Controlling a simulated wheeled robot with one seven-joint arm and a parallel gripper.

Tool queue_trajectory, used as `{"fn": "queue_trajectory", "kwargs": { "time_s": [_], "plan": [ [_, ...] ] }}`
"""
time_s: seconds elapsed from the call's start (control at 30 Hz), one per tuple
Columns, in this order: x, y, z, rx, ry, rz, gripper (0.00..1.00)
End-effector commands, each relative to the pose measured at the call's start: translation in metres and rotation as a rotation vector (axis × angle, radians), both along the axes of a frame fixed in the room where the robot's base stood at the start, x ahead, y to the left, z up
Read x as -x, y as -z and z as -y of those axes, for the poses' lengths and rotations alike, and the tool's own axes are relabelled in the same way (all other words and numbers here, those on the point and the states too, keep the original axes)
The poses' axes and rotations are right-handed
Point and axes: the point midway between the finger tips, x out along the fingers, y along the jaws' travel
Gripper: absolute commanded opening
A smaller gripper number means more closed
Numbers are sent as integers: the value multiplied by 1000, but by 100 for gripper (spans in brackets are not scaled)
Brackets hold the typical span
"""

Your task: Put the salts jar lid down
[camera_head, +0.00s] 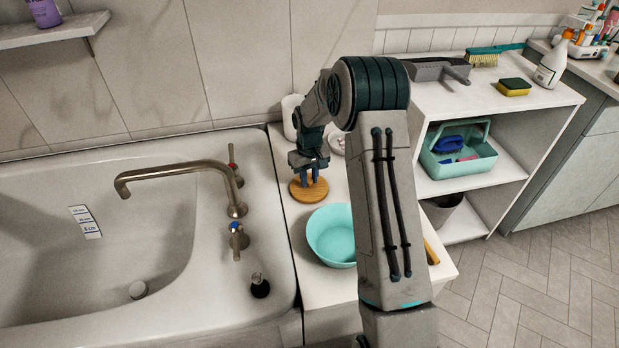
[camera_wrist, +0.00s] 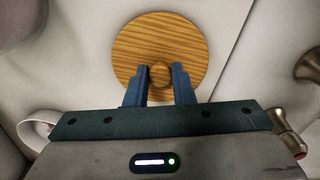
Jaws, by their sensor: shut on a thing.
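The salts jar lid (camera_head: 309,190) is a round wooden disc with a small knob. My gripper (camera_head: 311,172) points down at it, over the narrow white counter (camera_head: 292,224) beside the bathtub. In the wrist view, the blue fingers of my gripper (camera_wrist: 160,78) are shut on the lid's knob, and the lid (camera_wrist: 160,35) spreads out beyond them. I cannot tell whether the lid touches the counter or is just above it. A white jar (camera_head: 291,116) stands at the back of the counter, partly hidden by my arm.
A turquoise bowl (camera_head: 332,236) stands just in front of the lid. The bathtub (camera_head: 90,240) with its tap (camera_head: 180,176) lies to the left. A white dish (camera_head: 338,142) is behind my gripper. A shelf unit (camera_head: 520,104) with cleaning things stands to the right.

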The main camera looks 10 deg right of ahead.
Motion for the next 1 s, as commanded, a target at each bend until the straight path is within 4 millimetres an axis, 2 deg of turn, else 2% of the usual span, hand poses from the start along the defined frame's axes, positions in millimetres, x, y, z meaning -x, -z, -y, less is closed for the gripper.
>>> {"fn": "queue_trajectory", "kwargs": {
  "time_s": [0.27,0.3,0.37,0.4,0.63,0.77,0.87,1.0],
  "plan": [
    [0,2,0,0,0,1,0],
    [0,2,0,0,0,1,25],
    [0,1,0,0,1,1,41],
    [0,1,0,0,1,1,44],
    [0,1,0,0,1,1,44],
    [-1,-6,0,0,1,2,44],
    [-1,-22,0,1,1,5,44],
    [-1,-53,0,0,2,5,44]
  ]
}}
